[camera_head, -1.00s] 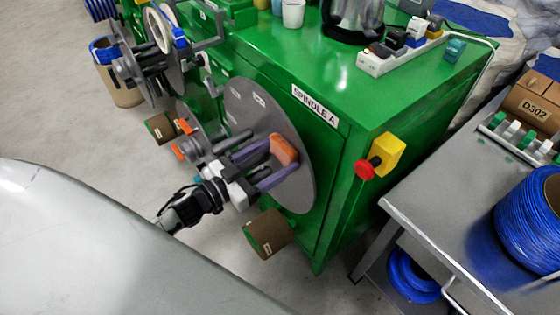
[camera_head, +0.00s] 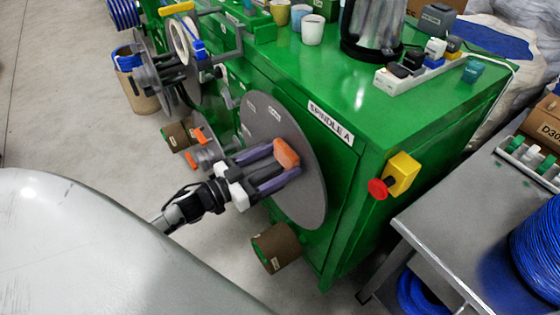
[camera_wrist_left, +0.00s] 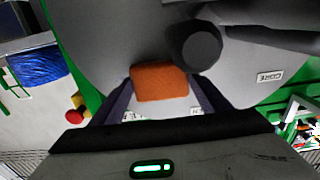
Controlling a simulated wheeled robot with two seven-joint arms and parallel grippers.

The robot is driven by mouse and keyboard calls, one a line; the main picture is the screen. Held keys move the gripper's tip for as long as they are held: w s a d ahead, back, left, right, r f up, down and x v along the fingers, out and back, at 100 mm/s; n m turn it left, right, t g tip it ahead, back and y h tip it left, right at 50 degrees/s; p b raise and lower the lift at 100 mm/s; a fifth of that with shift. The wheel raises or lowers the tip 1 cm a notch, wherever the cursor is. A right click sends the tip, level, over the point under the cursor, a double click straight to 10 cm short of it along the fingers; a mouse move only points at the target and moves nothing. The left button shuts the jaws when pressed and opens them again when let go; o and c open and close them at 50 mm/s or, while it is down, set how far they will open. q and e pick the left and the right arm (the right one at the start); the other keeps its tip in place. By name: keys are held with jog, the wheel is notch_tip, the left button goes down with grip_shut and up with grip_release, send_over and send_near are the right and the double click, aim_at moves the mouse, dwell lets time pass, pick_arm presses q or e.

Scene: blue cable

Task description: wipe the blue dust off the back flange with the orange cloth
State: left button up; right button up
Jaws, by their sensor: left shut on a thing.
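The orange cloth (camera_head: 287,153) is between the fingers of my left gripper (camera_head: 284,163), which is shut on it. The cloth is at the face of the round grey flange (camera_head: 305,190) on the green machine labelled SPINDLE A; whether it touches the face I cannot tell. In the left wrist view the cloth (camera_wrist_left: 160,82) sits in front of the grey flange (camera_wrist_left: 100,40), just beside a dark round spindle end (camera_wrist_left: 195,46). I see no blue dust on the visible flange face; the part behind the cloth and fingers is hidden. My right gripper is not in view.
A red and yellow stop button (camera_head: 395,178) sticks out right of the flange. A cardboard core (camera_head: 275,247) is below it. Another reel (camera_head: 168,60) stands at upper left. Cups (camera_head: 312,29) and a socket strip (camera_head: 425,68) are on the machine top. A grey cart (camera_head: 470,205) stands right.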

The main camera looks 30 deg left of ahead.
pick_arm(q)
jog(key=p+v, duration=0.1)
jog(key=v, duration=0.2)
jog(key=shift+s+a, duration=0.1)
jog(key=shift+s, duration=0.25)
jog(key=shift+p+v, duration=0.4)
jog(key=shift+v, duration=0.5)
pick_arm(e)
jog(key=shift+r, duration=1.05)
pick_arm(q)
jog(key=shift+p+v, duration=0.45)
jog(key=shift+v, duration=1.05)
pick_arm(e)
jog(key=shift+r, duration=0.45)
pick_arm(q)
jog(key=shift+w, duration=0.4)
jog(key=x, duration=0.4)
jog(key=shift+f+b, duration=0.15)
jog(key=shift+b, duration=0.2)
jog(key=shift+x, duration=1.05)
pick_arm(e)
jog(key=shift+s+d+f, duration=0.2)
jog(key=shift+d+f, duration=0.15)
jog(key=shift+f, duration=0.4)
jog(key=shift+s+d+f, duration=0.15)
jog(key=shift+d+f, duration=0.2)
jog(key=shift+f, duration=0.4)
